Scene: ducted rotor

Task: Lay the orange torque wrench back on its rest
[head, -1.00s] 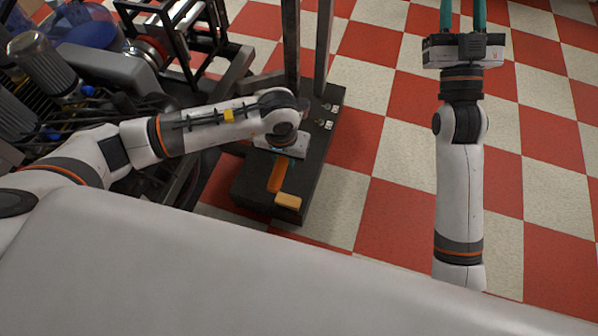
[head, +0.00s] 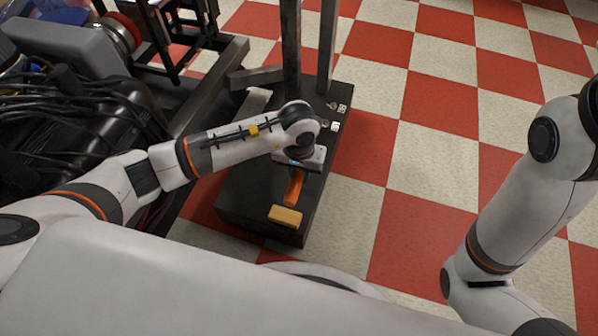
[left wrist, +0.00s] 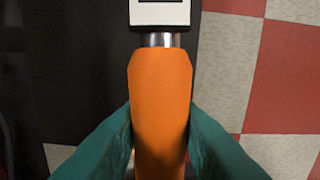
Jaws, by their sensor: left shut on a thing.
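The orange torque wrench (left wrist: 162,95) fills the middle of the left wrist view, with a metal collar and a white-and-dark part at its top. My left gripper (left wrist: 160,140) has its teal fingers pressed on both sides of the orange handle. In the head view the orange handle (head: 293,188) sticks out below my left gripper (head: 297,166), above the dark bench. A tan block (head: 285,215) is on the bench just in front of the handle. The wrench's far end is hidden under my wrist. My right gripper is out of the head view; only its arm shows.
The dark bench (head: 247,206) carries small fittings (head: 335,126) and two tall posts (head: 327,40) at its far side. Black machinery with cables (head: 85,115) stands to the left. The checkered floor (head: 435,100) on the right is clear.

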